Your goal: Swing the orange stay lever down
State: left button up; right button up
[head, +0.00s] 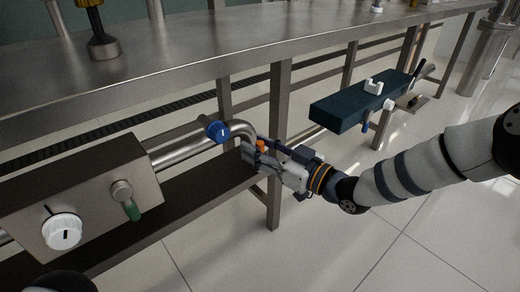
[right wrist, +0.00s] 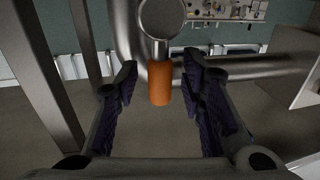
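The orange stay lever (right wrist: 160,84) hangs below a round grey metal boss on a pipe in the right wrist view. A small part of the orange lever (head: 261,146) also shows in the head view, at the end of the bent pipe. My right gripper (right wrist: 158,88) is open, with one dark finger pad on each side of the lever and a visible gap on both sides. In the head view my right gripper (head: 252,155) reaches in from the right to the pipe bend and hides part of the lever. My left gripper is not in view.
A steel control box (head: 85,195) with a white knob (head: 62,232) and a green-handled lever (head: 130,208) stands at left. A blue knob (head: 217,131) sits on the pipe. A table leg (head: 280,100) stands close behind my gripper.

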jog(key=shift+c, duration=0.2)
grip_shut()
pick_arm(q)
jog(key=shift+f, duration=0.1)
pick_arm(e)
jog(key=shift+d+f, duration=0.1)
jog(key=m, duration=0.1)
jog(key=m+b, duration=0.1)
jog(key=shift+w+d+f+m, duration=0.15)
jog(key=shift+w+d+m, duration=0.15)
jog(key=shift+w+d, duration=0.1)
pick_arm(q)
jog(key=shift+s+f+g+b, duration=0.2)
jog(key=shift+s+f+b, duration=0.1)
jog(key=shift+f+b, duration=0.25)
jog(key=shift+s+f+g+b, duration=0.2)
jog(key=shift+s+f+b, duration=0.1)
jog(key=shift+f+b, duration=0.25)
pick_arm(e)
jog(key=shift+w+d+f+m+t, duration=0.15)
jog(key=shift+d+m+t, duration=0.1)
jog(key=shift+m, duration=0.5)
jog(key=shift+w+d+f+m+t, duration=0.1)
jog(key=shift+d+m+t, duration=0.1)
jog(key=shift+m, duration=0.6)
jog(key=shift+w+d+f+m+t, duration=0.15)
jog(key=shift+d+m+t, duration=0.1)
jog(key=shift+m, duration=0.5)
jog(key=shift+r, duration=0.1)
